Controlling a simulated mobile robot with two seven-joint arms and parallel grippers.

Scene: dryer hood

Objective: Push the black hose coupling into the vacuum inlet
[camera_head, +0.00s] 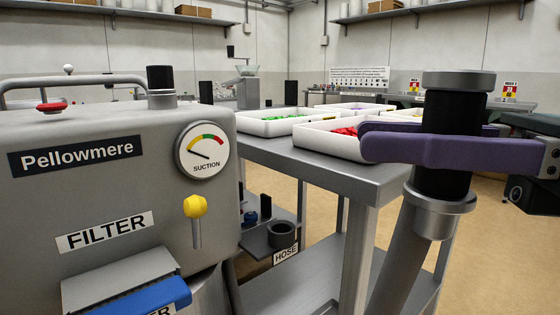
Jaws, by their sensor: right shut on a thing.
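The black hose coupling (453,110) stands nearly upright at the right, with a grey cap on top and a grey collar below. A grey hose (406,255) runs down from the collar. My right gripper (372,143) reaches in from the right, its purple fingers shut around the coupling. The near finger hides part of the coupling's middle. The vacuum inlet appears to be the dark round socket (281,234) above the HOSE label (285,253), low beside the vacuum body (120,205). The coupling is above and right of the socket, well apart from it. My left gripper is out of view.
A grey metal table (372,181) with white bins of green (278,121) and red pieces stands behind the hose. The vacuum has a suction gauge (202,150), a yellow-knobbed lever (195,208) and a blue filter part (135,296). Tan floor is open at the right.

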